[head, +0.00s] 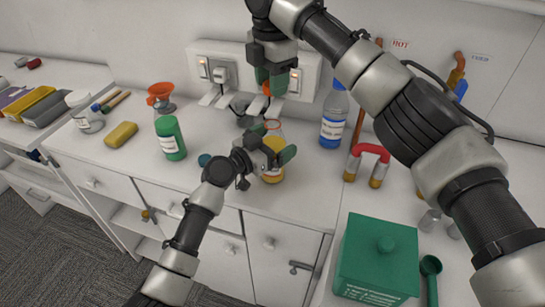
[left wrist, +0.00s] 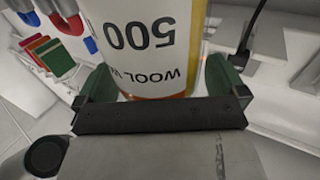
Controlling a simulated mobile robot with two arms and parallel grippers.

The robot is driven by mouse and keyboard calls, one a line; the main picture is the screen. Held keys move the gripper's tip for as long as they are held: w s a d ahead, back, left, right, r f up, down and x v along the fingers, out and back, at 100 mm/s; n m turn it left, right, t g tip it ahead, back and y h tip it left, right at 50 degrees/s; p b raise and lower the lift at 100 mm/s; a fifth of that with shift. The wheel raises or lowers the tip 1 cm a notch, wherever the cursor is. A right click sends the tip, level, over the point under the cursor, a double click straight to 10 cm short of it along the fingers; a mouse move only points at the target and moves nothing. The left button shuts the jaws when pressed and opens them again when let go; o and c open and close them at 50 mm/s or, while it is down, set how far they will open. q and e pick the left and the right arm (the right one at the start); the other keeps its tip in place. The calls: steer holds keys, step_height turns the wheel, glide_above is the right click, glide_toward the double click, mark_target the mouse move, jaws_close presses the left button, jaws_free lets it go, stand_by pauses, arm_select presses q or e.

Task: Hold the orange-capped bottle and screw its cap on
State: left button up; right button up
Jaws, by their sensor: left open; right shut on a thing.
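The bottle (head: 272,174), clear with yellow-orange contents, stands upright on the white counter. In the left wrist view its white label (left wrist: 140,40) reads 500, upside down. My left gripper (head: 277,156) is open around the bottle, with a green finger on each side; the wrist view shows both fingers (left wrist: 160,82). I cannot tell whether they touch it. My right gripper (head: 267,85) is above the bottle, shut on the orange cap (head: 266,88). The cap is apart from the bottle's mouth.
A green bottle (head: 170,138), an orange-topped vessel (head: 160,94) and a yellow sponge (head: 121,135) are to the left. A green box (head: 377,255) stands front right. Wall sockets (head: 217,72) are behind.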

mark_target(272, 117)
arm_select(q)
steer(key=shift+c, duration=0.3)
steer(key=c, duration=1.3)
arm_select(e)
steer(key=shift+f, duration=2.4)
steer(key=shift+f, duration=0.1)
steer(key=shift+f, duration=0.8)
steer(key=shift+f, duration=0.6)
